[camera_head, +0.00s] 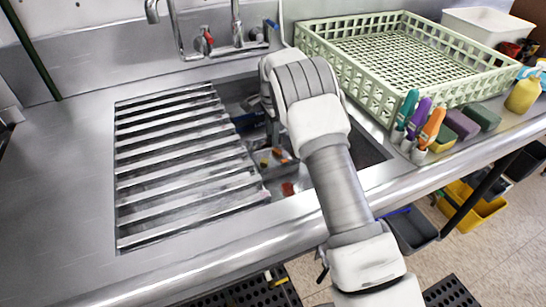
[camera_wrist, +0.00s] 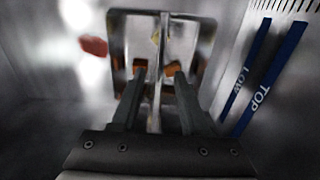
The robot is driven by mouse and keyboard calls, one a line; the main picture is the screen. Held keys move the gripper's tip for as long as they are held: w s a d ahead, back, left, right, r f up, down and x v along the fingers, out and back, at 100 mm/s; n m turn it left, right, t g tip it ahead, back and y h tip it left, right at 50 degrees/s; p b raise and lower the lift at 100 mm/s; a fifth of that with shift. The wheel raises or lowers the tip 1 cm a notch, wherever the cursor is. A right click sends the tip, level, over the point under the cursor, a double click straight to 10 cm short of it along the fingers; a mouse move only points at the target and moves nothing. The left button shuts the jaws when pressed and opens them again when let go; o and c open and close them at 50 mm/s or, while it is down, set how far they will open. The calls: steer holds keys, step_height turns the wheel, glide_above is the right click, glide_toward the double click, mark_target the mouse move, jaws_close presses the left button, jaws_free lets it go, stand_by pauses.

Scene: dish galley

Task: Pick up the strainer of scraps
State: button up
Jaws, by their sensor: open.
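The strainer of scraps (camera_head: 266,171) sits low in the sink basin, right of the slatted cover, partly hidden by my arm. It holds orange and yellowish scraps. In the wrist view the strainer (camera_wrist: 117,45) is a blurred metal frame ahead of my gripper (camera_wrist: 160,73). My gripper is open, with one dark finger on each side of a thin upright metal bar at the strainer's middle. I cannot tell whether either finger touches the bar. In the head view my arm hides most of the gripper.
A red scrap (camera_wrist: 93,47) lies beside the strainer. Blue strips (camera_wrist: 268,80) reading LOW and TOP mark the basin wall. The slatted cover (camera_head: 180,165) closes in the left. A pale green rack (camera_head: 385,110), brushes (camera_head: 432,127) and sponges (camera_head: 461,124) stand to the right; the faucet (camera_head: 205,45) is behind.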

steer(key=b, duration=0.2)
glide_above(272, 162)
step_height(272, 162, down, 5)
steer(key=shift+f, duration=0.1)
jaws_close()
